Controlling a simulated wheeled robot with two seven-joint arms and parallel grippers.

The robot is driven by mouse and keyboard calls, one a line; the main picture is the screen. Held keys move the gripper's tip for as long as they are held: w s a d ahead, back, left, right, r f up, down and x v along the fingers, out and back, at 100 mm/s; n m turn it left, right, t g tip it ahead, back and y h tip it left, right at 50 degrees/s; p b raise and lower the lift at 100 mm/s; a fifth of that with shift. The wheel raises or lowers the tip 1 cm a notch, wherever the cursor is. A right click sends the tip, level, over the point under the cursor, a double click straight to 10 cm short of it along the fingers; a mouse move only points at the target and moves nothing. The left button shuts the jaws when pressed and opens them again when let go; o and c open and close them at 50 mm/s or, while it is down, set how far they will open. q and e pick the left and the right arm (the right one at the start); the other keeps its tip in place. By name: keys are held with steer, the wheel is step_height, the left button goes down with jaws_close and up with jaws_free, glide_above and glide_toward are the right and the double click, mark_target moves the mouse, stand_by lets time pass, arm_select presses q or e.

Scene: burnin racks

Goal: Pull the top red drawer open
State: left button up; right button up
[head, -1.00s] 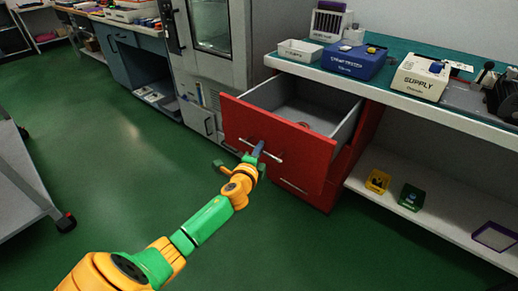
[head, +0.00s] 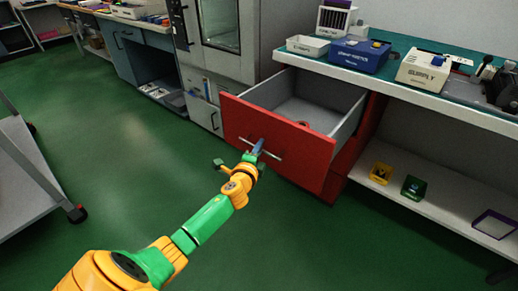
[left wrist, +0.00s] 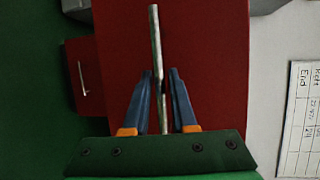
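The top red drawer (head: 285,145) stands well out of the red cabinet under the bench. Its grey inside shows, with a small reddish thing (head: 303,123) in it. The drawer's metal bar handle (head: 273,153) runs across its front. My left gripper (head: 258,149) is at this handle. In the left wrist view the gripper's blue fingers (left wrist: 160,100) lie on both sides of the handle bar (left wrist: 156,40), close against it, with the red front behind. My right gripper is not in view.
A white tray (head: 307,46), a blue box (head: 357,56) and a white supply box (head: 422,70) stand on the bench. Yellow (head: 381,173) and green (head: 413,188) bins sit on the low shelf. A grey cart (head: 25,190) stands at left. The green floor between is clear.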

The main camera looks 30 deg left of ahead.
arm_select(q)
steer(key=shift+o, duration=0.9)
steer(key=p+v, duration=0.1)
steer(key=v, duration=0.6)
steer(key=shift+p, duration=0.35)
